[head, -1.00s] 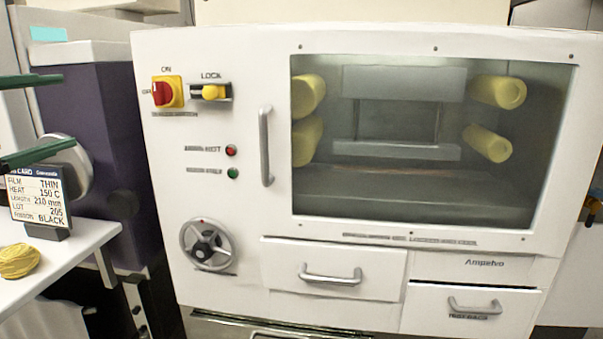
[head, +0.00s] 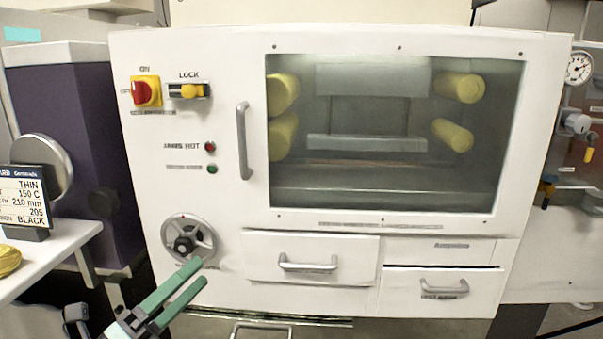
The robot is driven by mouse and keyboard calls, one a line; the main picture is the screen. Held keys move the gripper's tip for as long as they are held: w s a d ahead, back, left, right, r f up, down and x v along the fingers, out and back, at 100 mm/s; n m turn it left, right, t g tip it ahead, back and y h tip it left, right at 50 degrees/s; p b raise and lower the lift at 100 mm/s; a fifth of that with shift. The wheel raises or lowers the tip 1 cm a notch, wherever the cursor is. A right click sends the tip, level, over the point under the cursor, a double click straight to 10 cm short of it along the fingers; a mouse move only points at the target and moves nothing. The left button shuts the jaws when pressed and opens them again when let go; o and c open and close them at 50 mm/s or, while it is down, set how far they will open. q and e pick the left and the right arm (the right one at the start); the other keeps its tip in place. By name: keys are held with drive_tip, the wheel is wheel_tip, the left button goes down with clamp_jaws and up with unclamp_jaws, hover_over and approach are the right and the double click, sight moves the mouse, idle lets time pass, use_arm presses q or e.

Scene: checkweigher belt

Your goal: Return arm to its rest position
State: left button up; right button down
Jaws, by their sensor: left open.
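My left gripper (head: 196,272) shows at the bottom left of the head view, its two green fingers parted with nothing between them. In the picture its fingertips lie just below the handwheel (head: 188,240) on the white machine (head: 340,222); I cannot tell whether they touch it. The machine's window door is shut, with yellow rollers (head: 459,87) behind the glass. My right gripper is not in view.
A white table (head: 60,250) at the left bears a settings card (head: 22,197) and a yellow bundle (head: 8,260). Two drawers, the left one (head: 311,258) and the right one (head: 442,289), have handles that stick out. A gauge (head: 578,67) is at the far right.

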use_arm(q)
wheel_tip(320, 180, down, 13)
drive_tip(key=a+n+t+y, duration=0.1)
drive_tip(key=a+n+y, duration=0.1)
drive_tip(key=n+y, duration=0.8)
drive_tip(key=s+d+f+n+g, duration=0.2)
drive_tip(key=s+f+n+g, duration=0.2)
drive_tip(key=s+f+n, duration=0.65)
drive_tip(key=s+d+f+n+g, duration=0.2)
drive_tip(key=s+f+n+g, duration=0.35)
drive_tip(key=f, duration=0.75)
drive_tip(key=s+a+r+n+p, duration=0.1)
drive_tip(key=s+r+n+p, duration=0.1)
drive_tip(key=r+p, duration=1.1)
drive_tip(key=s+t+p, duration=0.1)
drive_tip(key=p, duration=0.5)
drive_tip(key=shift+s+a+r+n+y, duration=0.2)
drive_tip(key=shift+a+r+n+y, duration=0.1)
drive_tip(key=shift+a+n+y, duration=0.1)
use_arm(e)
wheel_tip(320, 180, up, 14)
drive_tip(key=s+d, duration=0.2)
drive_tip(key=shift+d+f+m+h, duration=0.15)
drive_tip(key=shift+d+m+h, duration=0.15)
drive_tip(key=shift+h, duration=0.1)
